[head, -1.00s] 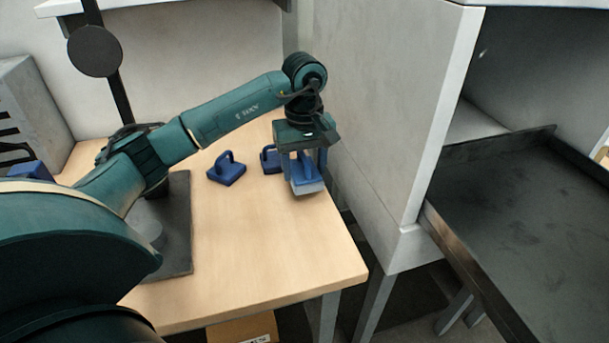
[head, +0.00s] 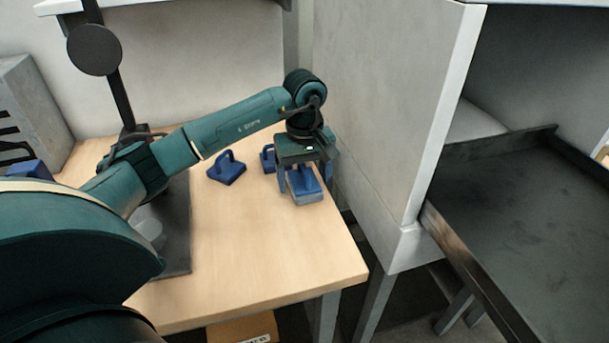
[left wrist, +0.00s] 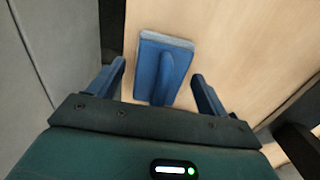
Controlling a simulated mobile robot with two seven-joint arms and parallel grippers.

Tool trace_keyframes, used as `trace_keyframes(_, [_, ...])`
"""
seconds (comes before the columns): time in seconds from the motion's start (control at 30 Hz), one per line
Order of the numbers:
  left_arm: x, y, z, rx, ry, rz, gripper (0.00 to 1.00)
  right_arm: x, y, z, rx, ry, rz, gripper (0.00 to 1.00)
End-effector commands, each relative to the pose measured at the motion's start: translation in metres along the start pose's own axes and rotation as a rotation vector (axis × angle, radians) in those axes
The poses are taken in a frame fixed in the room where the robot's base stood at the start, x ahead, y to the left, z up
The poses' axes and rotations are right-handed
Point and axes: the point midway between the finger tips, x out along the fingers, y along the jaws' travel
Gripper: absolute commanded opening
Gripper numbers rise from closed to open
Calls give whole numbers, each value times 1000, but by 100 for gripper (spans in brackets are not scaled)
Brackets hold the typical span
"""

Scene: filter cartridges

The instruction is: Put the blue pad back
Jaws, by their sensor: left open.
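A blue pad (head: 307,197) with an upright handle and a pale grey base is near the right edge of the wooden table. It also shows in the left wrist view (left wrist: 150,65), handle up. My left gripper (head: 302,186) is open above it, pointing down. In the left wrist view its fingers (left wrist: 158,88) are on either side of the pad's handle, with gaps visible. Two more blue pads with handles stand on the table: one to the left (head: 227,171) and one behind (head: 267,158), partly hidden by my gripper. My right gripper is not in view.
The wooden table (head: 250,255) is clear in front. A dark mat (head: 178,230) lies under my arm at left. A grey cabinet wall (head: 375,130) rises close to the right of my gripper. A dark tray (head: 530,210) is at far right.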

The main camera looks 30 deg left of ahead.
Motion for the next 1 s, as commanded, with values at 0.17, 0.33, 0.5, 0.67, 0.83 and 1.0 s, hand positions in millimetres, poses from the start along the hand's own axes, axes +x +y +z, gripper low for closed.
trace_keyframes(0.17, [-6,0,0,0,0,1,78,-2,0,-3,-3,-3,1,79])
trace_keyframes(0.33, [-34,0,-1,0,4,4,78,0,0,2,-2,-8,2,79])
trace_keyframes(0.5, [-72,1,-1,-1,4,4,78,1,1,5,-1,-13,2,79])
trace_keyframes(0.67, [-102,1,0,0,2,3,78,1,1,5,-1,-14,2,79])
trace_keyframes(0.83, [-120,0,0,0,1,1,78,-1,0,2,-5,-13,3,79])
trace_keyframes(1.0, [-124,0,0,-1,0,0,78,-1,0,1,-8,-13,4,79])
